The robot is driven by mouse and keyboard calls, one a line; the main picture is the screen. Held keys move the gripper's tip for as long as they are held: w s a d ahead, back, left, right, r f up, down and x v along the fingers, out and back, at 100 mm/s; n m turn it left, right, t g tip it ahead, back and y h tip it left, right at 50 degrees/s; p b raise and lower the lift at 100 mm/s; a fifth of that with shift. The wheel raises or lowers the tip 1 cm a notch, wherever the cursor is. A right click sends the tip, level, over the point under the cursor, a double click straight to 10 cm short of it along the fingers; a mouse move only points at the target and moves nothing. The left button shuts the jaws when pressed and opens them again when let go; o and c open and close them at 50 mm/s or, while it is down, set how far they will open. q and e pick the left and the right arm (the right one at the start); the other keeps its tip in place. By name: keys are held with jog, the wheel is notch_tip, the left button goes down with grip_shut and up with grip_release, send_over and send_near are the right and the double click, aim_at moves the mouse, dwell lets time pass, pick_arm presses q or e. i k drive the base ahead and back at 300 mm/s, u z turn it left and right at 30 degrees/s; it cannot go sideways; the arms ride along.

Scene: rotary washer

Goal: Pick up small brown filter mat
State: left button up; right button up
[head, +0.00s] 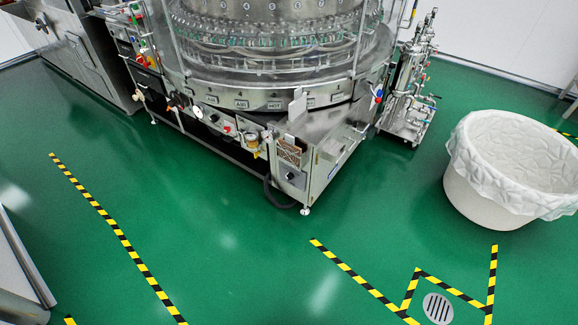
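A small brown ribbed rectangle (290,152), which looks like the filter mat, sits in the upper part of a metal box at the front corner of the round washer machine (262,98). It is small in the head view, and I cannot tell how it is held there. Neither of my grippers shows in the head view.
A white-lined round bin (515,165) stands on the green floor at the right. A piped metal unit (409,85) stands right of the machine. Yellow-black floor tape (120,235) and a round drain (438,308) lie in front. The floor before the machine is clear.

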aim_at(289, 141)
jog(key=u, duration=1.25)
jog(key=i, duration=1.95)
jog(key=z, duration=0.15)
